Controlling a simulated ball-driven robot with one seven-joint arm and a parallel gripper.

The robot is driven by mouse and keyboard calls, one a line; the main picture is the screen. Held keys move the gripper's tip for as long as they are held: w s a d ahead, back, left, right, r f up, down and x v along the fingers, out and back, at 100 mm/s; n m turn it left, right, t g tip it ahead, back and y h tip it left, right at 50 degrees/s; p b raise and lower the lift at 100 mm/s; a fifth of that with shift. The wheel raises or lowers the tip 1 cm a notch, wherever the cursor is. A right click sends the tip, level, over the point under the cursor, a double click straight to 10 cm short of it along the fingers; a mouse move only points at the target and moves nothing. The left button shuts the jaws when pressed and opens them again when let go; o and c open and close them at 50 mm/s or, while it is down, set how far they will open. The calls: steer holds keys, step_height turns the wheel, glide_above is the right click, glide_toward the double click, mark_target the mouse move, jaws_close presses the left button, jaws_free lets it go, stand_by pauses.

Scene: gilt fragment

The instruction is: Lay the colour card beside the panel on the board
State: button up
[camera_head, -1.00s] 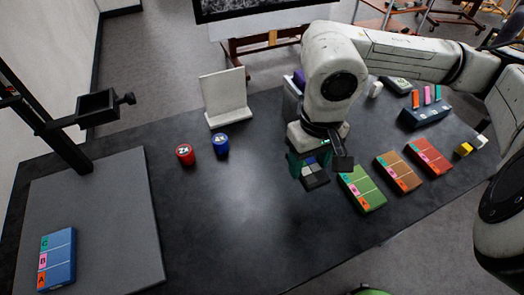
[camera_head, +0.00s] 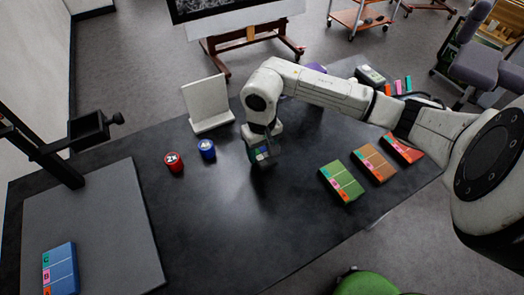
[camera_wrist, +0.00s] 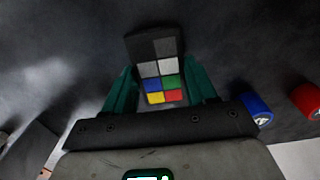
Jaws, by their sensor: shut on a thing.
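The colour card (camera_wrist: 157,66) is a dark card with grey, white, green, blue, yellow and red patches. My gripper (camera_wrist: 162,88) is shut on it, with a teal finger on either side. In the head view, the card (camera_head: 265,154) hangs below my gripper (camera_head: 262,146), over the middle of the dark table. The grey board (camera_head: 105,215) lies at the left of the table. A blue panel (camera_head: 60,268) with labels A, B and C lies at its lower left. The card is well to the right of the board.
A red cup marked 2x (camera_head: 174,163) and a blue cup marked 4x (camera_head: 207,149) stand between board and gripper. A white stand (camera_head: 207,103) is behind. A dark post with a bracket (camera_head: 90,130) rises at the board's back. Green (camera_head: 341,181), brown (camera_head: 374,163) and red panels lie right.

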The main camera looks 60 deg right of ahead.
steer(key=shift+f, duration=0.9)
steer(key=shift+f, duration=0.2)
steer(key=o, duration=1.1)
steer(key=shift+r, duration=0.1)
steer(key=shift+c, duration=0.2)
steer(key=shift+r, duration=0.1)
